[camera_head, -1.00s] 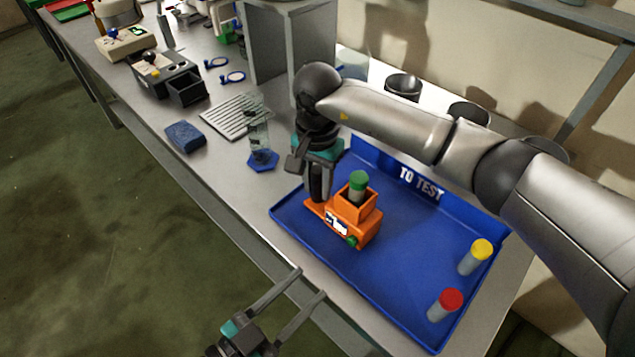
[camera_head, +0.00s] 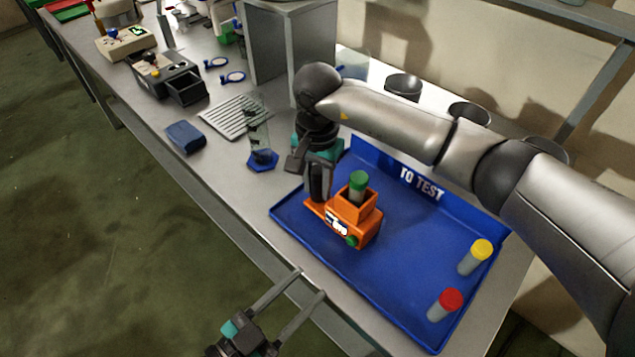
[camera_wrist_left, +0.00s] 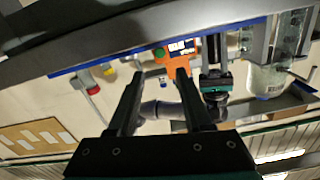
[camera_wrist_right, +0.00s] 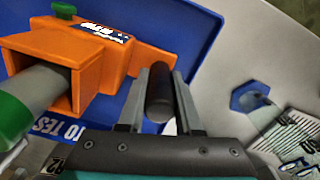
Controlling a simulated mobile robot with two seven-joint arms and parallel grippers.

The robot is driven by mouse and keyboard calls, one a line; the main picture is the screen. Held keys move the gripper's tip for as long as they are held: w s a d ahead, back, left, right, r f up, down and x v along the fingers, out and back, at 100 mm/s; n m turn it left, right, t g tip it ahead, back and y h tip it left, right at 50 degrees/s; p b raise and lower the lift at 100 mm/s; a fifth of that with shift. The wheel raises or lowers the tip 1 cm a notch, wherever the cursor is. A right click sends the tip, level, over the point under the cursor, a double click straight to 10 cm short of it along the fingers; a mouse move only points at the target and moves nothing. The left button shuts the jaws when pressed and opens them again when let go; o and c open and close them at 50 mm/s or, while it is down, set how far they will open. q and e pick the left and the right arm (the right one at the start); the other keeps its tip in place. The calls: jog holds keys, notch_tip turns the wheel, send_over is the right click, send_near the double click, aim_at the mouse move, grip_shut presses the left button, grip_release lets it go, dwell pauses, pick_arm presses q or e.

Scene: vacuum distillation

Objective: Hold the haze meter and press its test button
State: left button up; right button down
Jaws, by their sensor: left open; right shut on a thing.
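The orange haze meter (camera_head: 345,222) stands in the blue TO TEST tray (camera_head: 408,262), with a green-capped vial (camera_head: 358,187) upright in its open top. Its small display (camera_head: 337,225) and green test button (camera_head: 351,241) are on the front side. The button also shows in the left wrist view (camera_wrist_left: 160,53) and the right wrist view (camera_wrist_right: 64,10). My right gripper (camera_head: 317,198) is shut on the meter's dark upright handle (camera_wrist_right: 158,92), beside the orange body. My left gripper (camera_head: 311,282) is open and empty, beyond the tray's front edge and apart from the meter.
A glass cylinder with a blue base (camera_head: 262,160), a blue sponge (camera_head: 185,137) and a ribbed white mat (camera_head: 232,115) are left of the tray. My right arm spans above the tray's back.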

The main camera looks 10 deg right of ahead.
dwell(0.5)
pick_arm(q)
jog(key=shift+m, duration=0.3)
jog(key=c, duration=0.3)
jog(key=shift+s+a+m, duration=0.1)
jog(key=shift+a+m, duration=0.05)
jog(key=shift+m, duration=0.25)
jog(key=shift+c, duration=0.8)
jog(key=m, duration=0.2)
jog(key=shift+s+a+m, duration=0.2)
jog(key=shift+a+m, duration=0.1)
jog(key=shift+a, duration=0.05)
jog(key=c, duration=0.3)
jog(key=m, duration=0.2)
jog(key=a+m, duration=0.1)
jog(key=shift+s+r+m, duration=0.1)
jog(key=shift+s+m, duration=0.2)
jog(key=shift+s, duration=0.05)
grip_shut()
jog(key=m, duration=0.3)
jog(key=s+a+m, duration=0.1)
jog(key=m, duration=0.1)
jog(key=a+m, duration=0.1)
jog(key=m, duration=0.2)
jog(key=shift+s+m, duration=0.3)
jog(key=shift+s, duration=0.1)
